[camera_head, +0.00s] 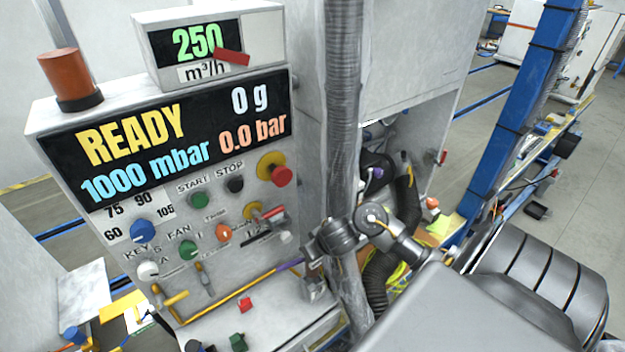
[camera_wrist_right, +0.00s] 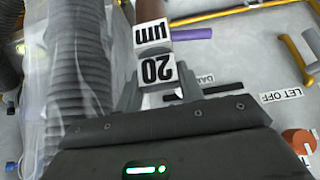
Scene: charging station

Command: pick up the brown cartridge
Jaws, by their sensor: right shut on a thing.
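My right gripper (camera_wrist_right: 157,92) is shut on a white block marked "20" and "µm" in the right wrist view. A brown part (camera_wrist_right: 150,10) shows just beyond this block, in line with it. I take the two together as the brown cartridge, its far end cut off by the frame edge. In the head view my right gripper (camera_head: 314,272) is low in front of the panel, beside the ribbed grey hose. The cartridge is hard to make out there. My left gripper is not in view.
The control panel (camera_head: 60,125) with several knobs and a lit display fills the left. The ribbed hose (camera_head: 343,110) runs upright close to my right arm. A yellow rod (camera_head: 235,292) with a purple end (camera_wrist_right: 192,34) lies close by. A blue post (camera_head: 520,120) stands at right.

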